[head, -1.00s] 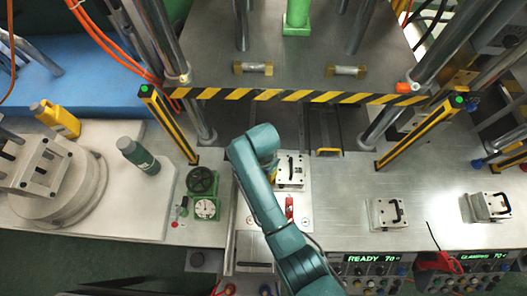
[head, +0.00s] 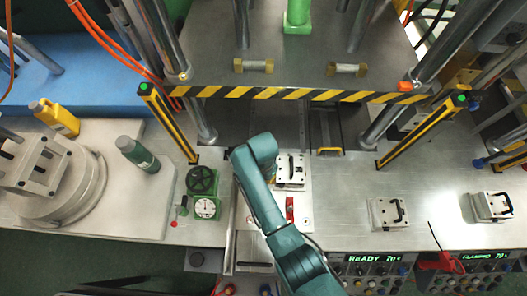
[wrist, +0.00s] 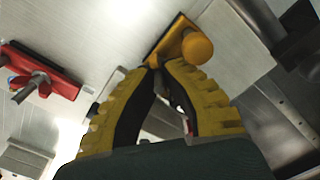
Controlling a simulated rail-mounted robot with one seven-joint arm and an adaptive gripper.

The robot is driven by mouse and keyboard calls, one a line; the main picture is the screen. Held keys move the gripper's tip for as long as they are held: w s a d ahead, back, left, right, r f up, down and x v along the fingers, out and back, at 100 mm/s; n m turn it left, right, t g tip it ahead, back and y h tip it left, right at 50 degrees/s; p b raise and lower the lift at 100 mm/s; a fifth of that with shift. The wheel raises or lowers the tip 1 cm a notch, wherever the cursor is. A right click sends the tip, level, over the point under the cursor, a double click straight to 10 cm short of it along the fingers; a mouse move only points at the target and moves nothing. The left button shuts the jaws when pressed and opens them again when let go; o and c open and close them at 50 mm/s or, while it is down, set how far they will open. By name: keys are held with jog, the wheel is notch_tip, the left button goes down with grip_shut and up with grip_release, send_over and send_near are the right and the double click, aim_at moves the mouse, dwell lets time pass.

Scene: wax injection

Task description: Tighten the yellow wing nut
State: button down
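My gripper (wrist: 160,66), with yellow ribbed fingers and black pads, has its fingertips close together at a yellow clamp piece (wrist: 173,38) in the wrist view. A rounded yellow knob (wrist: 198,48) stands on that piece, just beyond the right fingertip. No separate wing shape of the yellow wing nut can be made out, and the fingertips cover part of the piece. I cannot tell whether they pinch it. In the head view my arm hides the gripper and most of the yellow clamp beside the metal mould (head: 291,171).
A red clamp (head: 290,208) lies in front of the mould; its red wing nut (wrist: 22,88) shows in the wrist view. A green dial gauge (head: 206,208) stands to the left. Two more moulds (head: 388,213) (head: 492,206) sit at right. Yellow-black posts (head: 168,125) (head: 420,133) flank the press.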

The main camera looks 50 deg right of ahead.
jog(key=shift+s+f+m, duration=0.1)
jog(key=shift+m, duration=0.3)
jog(key=m+p, duration=0.2)
jog(key=m, duration=0.1)
jog(key=shift+m, duration=0.3)
jog(key=shift+s+m+p, duration=0.1)
jog(key=shift+m+p, duration=0.4)
jog(key=shift+m, duration=1.7)
jog(key=c, duration=1.1)
grip_release()
